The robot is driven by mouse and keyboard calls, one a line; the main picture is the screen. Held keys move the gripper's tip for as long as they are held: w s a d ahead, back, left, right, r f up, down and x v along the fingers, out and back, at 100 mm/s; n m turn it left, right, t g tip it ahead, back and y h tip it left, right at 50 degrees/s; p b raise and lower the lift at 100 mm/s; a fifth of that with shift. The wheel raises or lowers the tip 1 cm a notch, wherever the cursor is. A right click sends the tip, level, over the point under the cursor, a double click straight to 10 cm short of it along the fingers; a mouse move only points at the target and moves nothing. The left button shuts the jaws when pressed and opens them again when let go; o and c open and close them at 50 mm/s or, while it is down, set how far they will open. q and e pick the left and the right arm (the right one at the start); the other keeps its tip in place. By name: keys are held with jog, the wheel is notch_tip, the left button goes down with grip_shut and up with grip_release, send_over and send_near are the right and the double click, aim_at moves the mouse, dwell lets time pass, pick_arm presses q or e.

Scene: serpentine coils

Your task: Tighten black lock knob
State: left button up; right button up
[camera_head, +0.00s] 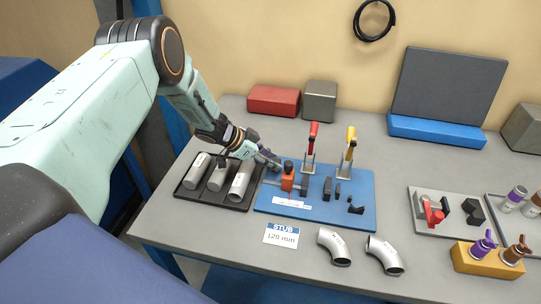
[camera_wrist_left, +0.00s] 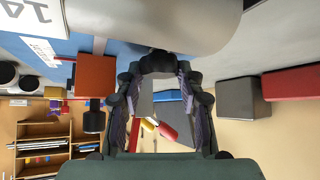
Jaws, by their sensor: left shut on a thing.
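A black knob (camera_head: 288,165) stands on an orange block (camera_head: 287,183) on the blue board (camera_head: 345,212). The wrist view shows this orange block (camera_wrist_left: 96,76) at the left, upside down, with its black knob (camera_wrist_left: 95,116) clear of my fingers. My left gripper (camera_head: 272,161) is just left of the knob, above the tray's right edge. In the wrist view its fingers (camera_wrist_left: 158,75) are shut on a small black piece (camera_wrist_left: 158,61), mostly hidden; I cannot tell what it is. A large silver cylinder (camera_wrist_left: 150,22) lies close beyond the fingertips. My right gripper is not in view.
A dark tray (camera_head: 215,204) with silver tubes lies left of the board. Red-handled (camera_head: 312,135) and yellow-handled (camera_head: 349,140) clamps stand behind the block. Two bent pipes (camera_head: 334,245) lie in front, beside a STUB card (camera_head: 281,236).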

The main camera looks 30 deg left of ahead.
pick_arm(q)
jog(key=shift+w+r+m+g+h, duration=0.3)
jog(key=shift+m+g+h, duration=0.15)
jog(key=shift+m, duration=0.35)
jog(key=o, duration=0.9)
jog(key=shift+c, duration=0.2)
jog(key=o, duration=0.3)
jog(key=shift+s+f, duration=0.1)
jog(key=shift+f, duration=0.1)
jog(key=shift+s+a, duration=0.1)
